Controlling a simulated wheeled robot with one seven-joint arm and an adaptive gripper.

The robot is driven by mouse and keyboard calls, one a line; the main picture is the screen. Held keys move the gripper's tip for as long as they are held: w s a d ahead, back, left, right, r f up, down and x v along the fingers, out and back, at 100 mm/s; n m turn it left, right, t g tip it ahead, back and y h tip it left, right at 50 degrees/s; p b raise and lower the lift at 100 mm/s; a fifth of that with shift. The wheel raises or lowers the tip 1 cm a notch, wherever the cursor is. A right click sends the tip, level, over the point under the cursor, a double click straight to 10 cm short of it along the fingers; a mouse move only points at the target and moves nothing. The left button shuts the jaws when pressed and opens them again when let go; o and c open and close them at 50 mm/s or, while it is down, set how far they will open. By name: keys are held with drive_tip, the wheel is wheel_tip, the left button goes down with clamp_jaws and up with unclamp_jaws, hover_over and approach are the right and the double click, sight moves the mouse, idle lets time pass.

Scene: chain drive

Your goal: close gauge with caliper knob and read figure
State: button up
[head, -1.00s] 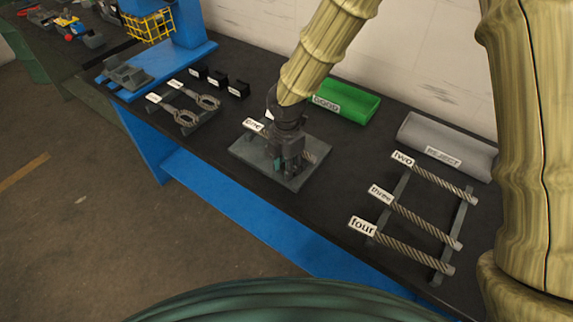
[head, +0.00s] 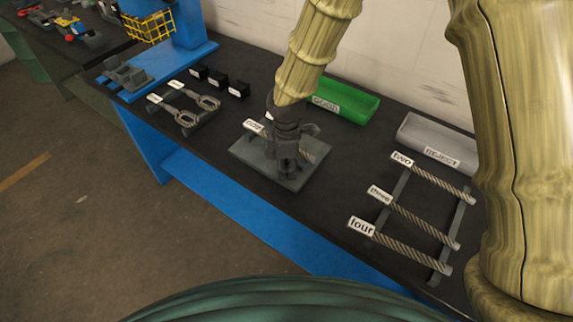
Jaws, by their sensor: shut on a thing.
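My gripper (head: 288,165) points down over a grey square plate (head: 262,176) near the middle of the bench. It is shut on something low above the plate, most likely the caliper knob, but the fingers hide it. A rope piece labelled "one" (head: 253,126) lies across the plate, its middle hidden behind my gripper. The gauge itself is mostly covered by the gripper, and no figure can be read in this view.
Rope pieces labelled "two" (head: 440,178), "three" (head: 425,223) and "four" (head: 405,246) lie on a rack at right. A green tray (head: 345,100) and a grey "reject" tray (head: 436,142) stand at the back. Ring-ended tools (head: 207,103) and small black blocks (head: 217,79) lie left.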

drive_tip(key=shift+m, duration=0.6)
drive_tip(key=shift+w, duration=0.1)
drive_tip(key=o, duration=1)
drive_tip(key=shift+o, duration=0.2)
